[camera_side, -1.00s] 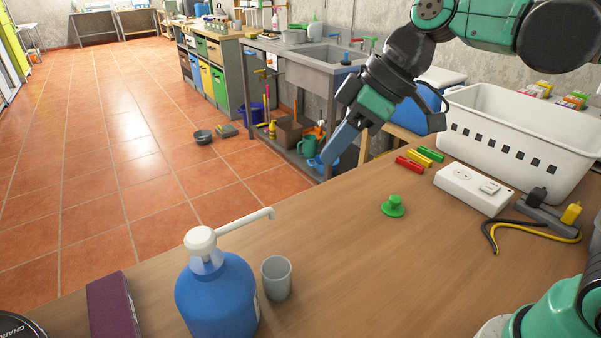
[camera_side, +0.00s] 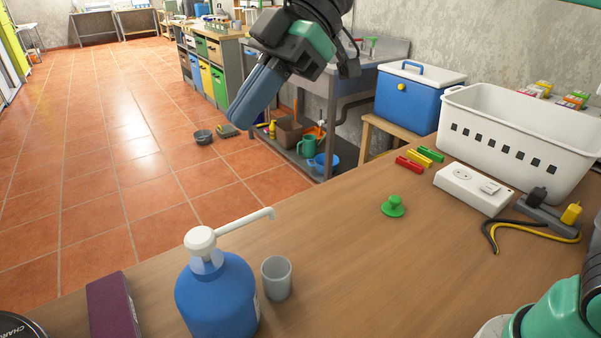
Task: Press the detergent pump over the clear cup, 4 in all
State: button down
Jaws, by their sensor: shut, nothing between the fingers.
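The detergent bottle (camera_side: 218,300) is blue and stands upright at the front of the table. Its white pump head (camera_side: 201,241) is on top, with a long spout (camera_side: 245,219) pointing right and away. The clear cup (camera_side: 277,279) stands on the table just right of the bottle, near the spout; whether it is directly under the spout tip I cannot tell. It looks greyish, and its contents cannot be made out. My gripper (camera_side: 238,116) is shut and empty, its blue-grey fingers pointing down-left, in the air above and apart from the pump.
A green knobbed piece (camera_side: 393,206) sits mid-table. Red, yellow and green pegs (camera_side: 418,158), a white power strip (camera_side: 473,190), a black-yellow cable (camera_side: 540,232) and a white basket (camera_side: 520,140) stand right. A purple box (camera_side: 114,307) lies left.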

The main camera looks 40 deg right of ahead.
send_over(188, 240)
jog(key=d, duration=0.2)
notch_tip(188, 240, down, 6)
jog(key=shift+d+f, duration=0.15)
notch_tip(188, 240, down, 2)
jog(key=shift+d+f, duration=0.1)
jog(key=shift+f, duration=0.85)
